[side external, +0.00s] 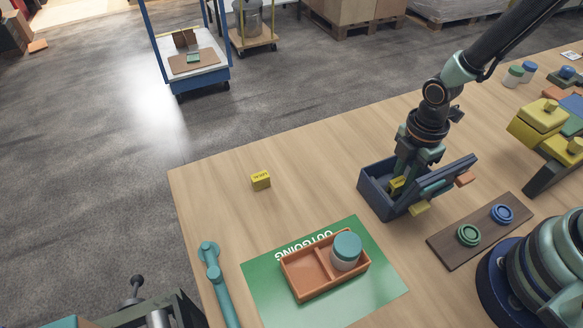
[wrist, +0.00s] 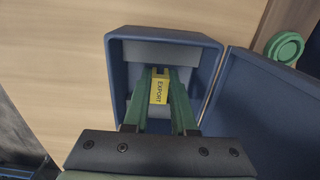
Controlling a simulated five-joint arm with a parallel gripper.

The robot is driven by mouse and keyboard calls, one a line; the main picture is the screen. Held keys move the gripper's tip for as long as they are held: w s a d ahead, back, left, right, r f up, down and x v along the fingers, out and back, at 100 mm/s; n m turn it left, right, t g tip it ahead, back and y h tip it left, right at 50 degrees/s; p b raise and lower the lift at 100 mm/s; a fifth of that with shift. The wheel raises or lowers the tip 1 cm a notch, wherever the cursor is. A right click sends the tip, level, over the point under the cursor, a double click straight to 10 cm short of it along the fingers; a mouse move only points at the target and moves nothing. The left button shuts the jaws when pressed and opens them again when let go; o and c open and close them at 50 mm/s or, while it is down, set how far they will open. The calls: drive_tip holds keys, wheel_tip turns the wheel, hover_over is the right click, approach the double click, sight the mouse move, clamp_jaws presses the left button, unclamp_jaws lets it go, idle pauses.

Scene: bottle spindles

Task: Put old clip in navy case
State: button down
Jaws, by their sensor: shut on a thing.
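The navy case (side external: 376,195) stands on the table with its lid (side external: 445,178) swung open to the right. My gripper (side external: 401,176) points down into the case and is shut on a yellow block (side external: 397,187). In the wrist view, the block (wrist: 159,91) reads EXPORT and sits between my green fingertips (wrist: 158,74), inside the walls of the case (wrist: 212,68). I cannot tell whether the block touches the case floor. Nothing in view is plainly a clip.
Another yellow block (side external: 261,181) lies on the open table to the left. An orange tray (side external: 318,289) with a teal-lidded jar (side external: 346,252) sits on the green OUTGOING mat (side external: 385,291). A dark board (side external: 483,230) with green and blue rings lies right of the case.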

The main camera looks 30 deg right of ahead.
drive_tip(key=shift+f, duration=0.1)
drive_tip(key=c, duration=0.7)
unclamp_jaws()
wheel_tip(320, 180, up, 12)
wheel_tip(320, 180, up, 6)
drive_tip(key=r+m+t, duration=0.1)
drive_tip(key=m+t, duration=0.2)
drive_tip(key=m, duration=0.6)
hover_over(403, 179)
drive_tip(key=w+d, duration=0.1)
drive_tip(key=d, duration=0.2)
drive_tip(key=d+r+m+t, duration=0.1)
drive_tip(key=m, duration=0.2)
drive_tip(key=d+r+m, duration=0.1)
drive_tip(key=r+m, duration=0.1)
drive_tip(key=m, duration=0.1)
drive_tip(key=d+r+m+t, duration=0.1)
drive_tip(key=d+r+m, duration=0.1)
drive_tip(key=m, duration=0.1)
drive_tip(key=shift+s+t, duration=0.3)
